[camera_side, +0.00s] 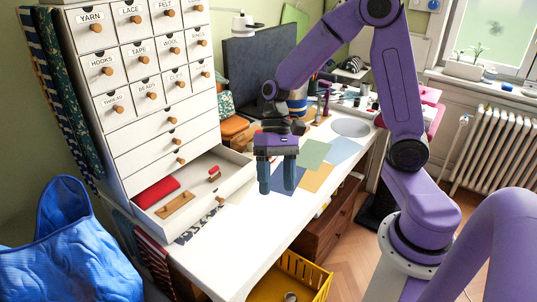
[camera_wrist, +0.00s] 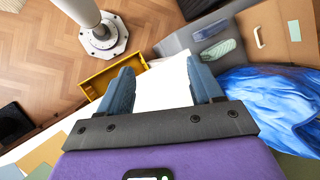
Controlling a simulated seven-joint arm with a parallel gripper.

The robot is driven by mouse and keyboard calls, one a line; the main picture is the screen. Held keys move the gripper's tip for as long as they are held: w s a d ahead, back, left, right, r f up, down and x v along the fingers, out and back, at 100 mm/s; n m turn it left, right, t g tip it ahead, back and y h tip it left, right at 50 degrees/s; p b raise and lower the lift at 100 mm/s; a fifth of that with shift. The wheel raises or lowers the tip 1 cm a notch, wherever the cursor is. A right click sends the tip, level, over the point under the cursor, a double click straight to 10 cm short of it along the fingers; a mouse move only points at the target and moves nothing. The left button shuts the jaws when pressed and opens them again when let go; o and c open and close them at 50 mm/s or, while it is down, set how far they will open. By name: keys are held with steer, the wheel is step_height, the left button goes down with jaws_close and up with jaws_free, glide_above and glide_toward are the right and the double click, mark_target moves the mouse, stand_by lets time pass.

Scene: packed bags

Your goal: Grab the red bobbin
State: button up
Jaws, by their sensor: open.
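A small red bobbin (camera_side: 214,172) lies in the open bottom drawer (camera_side: 246,178) of the white cabinet, towards its back right in the side view. A larger red item (camera_side: 157,192) and a wooden piece (camera_side: 176,206) lie in the same drawer. My gripper (camera_side: 277,188) hangs to the right of the drawer, above the white tabletop, with its fingers pointing down. It is open and empty. In the wrist view my gripper (camera_wrist: 158,66) shows two blue fingers apart with white surface between them. I cannot make out the bobbin in the wrist view.
The white cabinet (camera_side: 148,135) with small labelled drawers rises behind the open drawer. Coloured sheets (camera_side: 315,153) lie on the table behind my gripper. A blue bag (camera_side: 70,245) stands at the left. A yellow crate (camera_side: 300,275) is below the table's front edge.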

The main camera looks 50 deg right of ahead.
steer(key=w+d+f+m+t+y, duration=0.3)
steer(key=w+d+f+m+t, duration=0.1)
steer(key=w+d+m, duration=0.4)
steer(key=w+d+f+m+t+y, duration=0.3)
steer(key=w+d+f+m, duration=0.1)
steer(key=w+d+m, duration=0.4)
steer(key=s+d+f+m+t+h, duration=0.1)
steer(key=d+f+m+t+h, duration=0.35)
steer(key=d, duration=0.85)
steer(key=s+d+f+m+t+h, duration=0.15)
steer(key=d+f+m+t, duration=0.4)
steer(key=d+m, duration=0.55)
steer(key=w+f, duration=0.1)
steer(key=w, duration=0.2)
steer(key=w+a+f+n, duration=0.1)
steer(key=w+f, duration=0.1)
steer(key=w, duration=0.2)
steer(key=w+a+f+n, duration=0.1)
steer(key=w, duration=0.2)
steer(key=shift+w+f+n, duration=0.25)
steer(key=shift+w+f, duration=0.05)
steer(key=shift+x, duration=2.7)
steer(key=shift+r, duration=0.15)
steer(key=c, duration=1)
